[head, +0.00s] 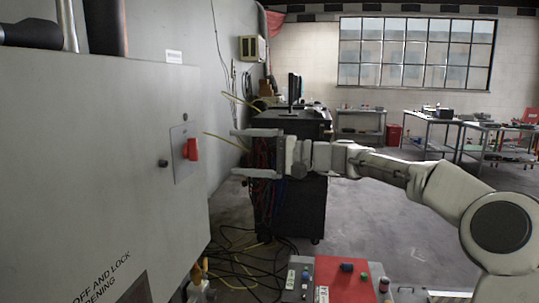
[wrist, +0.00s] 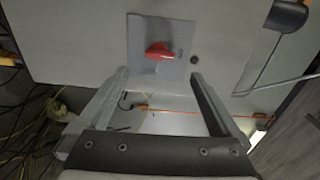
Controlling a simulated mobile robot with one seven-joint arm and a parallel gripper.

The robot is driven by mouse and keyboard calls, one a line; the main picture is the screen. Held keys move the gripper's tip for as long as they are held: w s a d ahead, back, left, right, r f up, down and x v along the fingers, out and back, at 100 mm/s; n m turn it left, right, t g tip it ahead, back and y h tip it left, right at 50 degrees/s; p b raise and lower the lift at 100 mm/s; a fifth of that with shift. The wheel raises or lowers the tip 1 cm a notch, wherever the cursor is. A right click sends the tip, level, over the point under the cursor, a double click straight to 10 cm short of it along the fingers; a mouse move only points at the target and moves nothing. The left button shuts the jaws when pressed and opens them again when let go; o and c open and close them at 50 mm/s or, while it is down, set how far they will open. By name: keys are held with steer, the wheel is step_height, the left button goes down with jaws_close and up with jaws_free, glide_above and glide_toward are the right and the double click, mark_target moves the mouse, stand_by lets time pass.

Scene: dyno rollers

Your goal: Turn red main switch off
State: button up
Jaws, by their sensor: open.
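The red main switch (head: 190,149) is a red handle on a small grey plate (head: 179,160) on the side of a large grey cabinet (head: 95,160) at the left of the head view. My gripper (head: 236,153) is open and empty, to the right of the switch, with its two fingers pointing at the cabinet and a gap between. In the wrist view the red switch (wrist: 168,51) lies beyond the fingertips, near the top middle. My open gripper (wrist: 158,75) frames the space below it. Nothing touches the switch.
A black knob (head: 163,163) sits beside the switch plate. A red and grey control box (head: 340,280) stands low in front. A black cart (head: 300,200) stands behind my gripper. Cables (head: 240,265) lie on the floor below. The space between gripper and switch looks clear.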

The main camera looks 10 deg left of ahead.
steer(key=d, duration=0.6)
steer(key=shift+s+d, duration=0.3)
